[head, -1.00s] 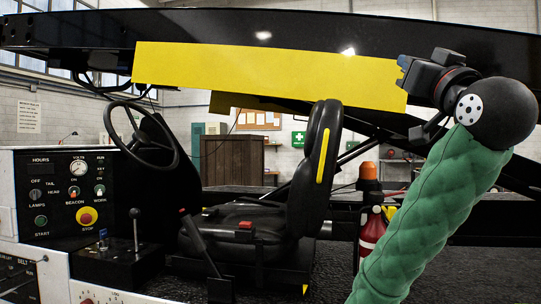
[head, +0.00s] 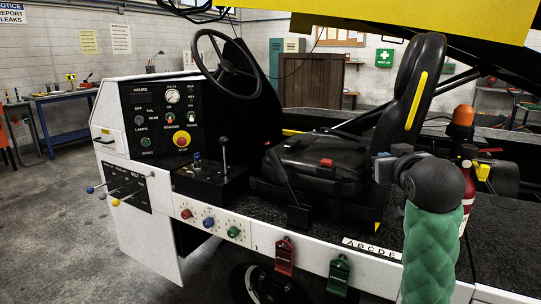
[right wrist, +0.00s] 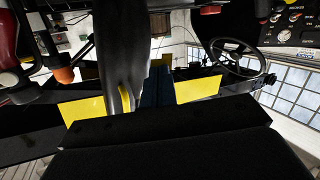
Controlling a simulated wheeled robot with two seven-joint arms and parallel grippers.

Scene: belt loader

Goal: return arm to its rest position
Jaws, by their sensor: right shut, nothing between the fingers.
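My right arm, in a green quilted sleeve, rises from the bottom right of the head view. Its right gripper (head: 385,164) points left in front of the seat (head: 318,160), shut with nothing held. Whether it touches the seat is hard to tell. In the right wrist view, dark parts of my gripper fill the lower middle, and the black seat back (right wrist: 120,60) with its yellow strip stands beyond. My left gripper is out of view.
The loader's control panel (head: 160,118), steering wheel (head: 225,68) and levers stand left of the seat. A fire extinguisher (head: 468,190) and orange beacon (head: 461,122) are close to the right of my arm. A yellow-panelled boom (head: 400,12) hangs above. Open floor (head: 50,230) lies at left.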

